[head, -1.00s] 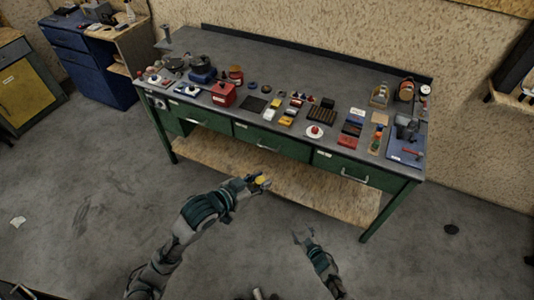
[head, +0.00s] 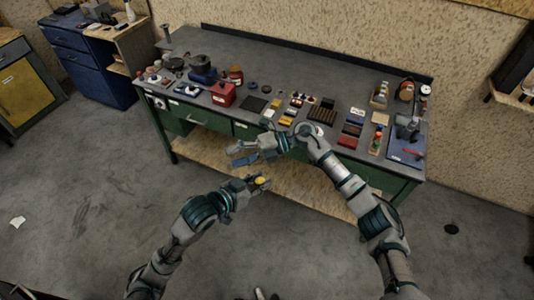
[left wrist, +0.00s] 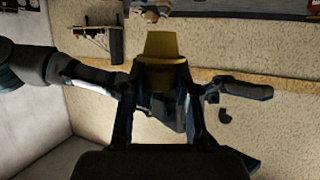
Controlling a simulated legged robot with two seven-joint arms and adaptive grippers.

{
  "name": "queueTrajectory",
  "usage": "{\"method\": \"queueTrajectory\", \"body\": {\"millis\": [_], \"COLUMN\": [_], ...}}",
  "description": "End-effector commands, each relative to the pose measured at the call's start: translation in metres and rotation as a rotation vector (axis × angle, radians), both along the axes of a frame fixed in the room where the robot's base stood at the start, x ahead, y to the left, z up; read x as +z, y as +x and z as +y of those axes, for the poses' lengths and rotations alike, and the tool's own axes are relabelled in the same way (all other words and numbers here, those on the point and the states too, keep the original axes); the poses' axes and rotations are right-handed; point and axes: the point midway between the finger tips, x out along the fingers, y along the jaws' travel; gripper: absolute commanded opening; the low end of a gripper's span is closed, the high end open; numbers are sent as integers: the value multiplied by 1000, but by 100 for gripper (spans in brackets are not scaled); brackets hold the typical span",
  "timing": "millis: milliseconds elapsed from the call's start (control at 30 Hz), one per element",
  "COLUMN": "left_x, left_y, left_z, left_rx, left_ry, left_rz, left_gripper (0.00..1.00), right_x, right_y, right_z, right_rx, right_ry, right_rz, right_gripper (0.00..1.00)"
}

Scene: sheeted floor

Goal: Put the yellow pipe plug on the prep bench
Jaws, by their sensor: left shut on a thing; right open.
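The yellow pipe plug (head: 261,181) is held in my left gripper (head: 262,183), in front of the green bench and above the floor. In the left wrist view the plug (left wrist: 161,47) stands up between the two dark fingers, which are shut on it. My right gripper (head: 236,155) is open and empty; it reaches in from the right, up and left of the left gripper, in front of the bench's drawers. The green bench (head: 275,65) has a dark grey top; I cannot tell by any label that it is the prep bench.
The bench top's front half carries a red box (head: 223,94), a black grid tray (head: 322,115), a blue board (head: 406,146) and several small parts. The back strip of the top is bare. A wooden lower shelf (head: 205,156) runs beneath. A blue cabinet (head: 95,70) stands at the left.

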Motion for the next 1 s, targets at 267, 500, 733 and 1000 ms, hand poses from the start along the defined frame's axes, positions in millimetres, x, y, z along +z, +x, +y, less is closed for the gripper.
{"method": "queueTrajectory", "body": {"millis": [267, 500, 733, 1000], "left_x": [0, 0, 0, 0], "left_y": [0, 0, 1, 0], "left_z": [0, 0, 0, 0], "left_rx": [0, 0, 0, 0], "left_ry": [0, 0, 0, 0], "left_rz": [0, 0, 0, 0], "left_gripper": [12, 12, 12, 12], "right_x": [39, 62, 50, -3], "right_y": [-45, -40, -40, -44], "right_z": [-43, -87, -91, -82], "right_rx": [315, 352, 354, 356], "right_ry": [-627, -963, -1015, -1012], "right_rz": [-521, -709, -730, -729], "right_gripper": [70, 70, 70, 70]}}
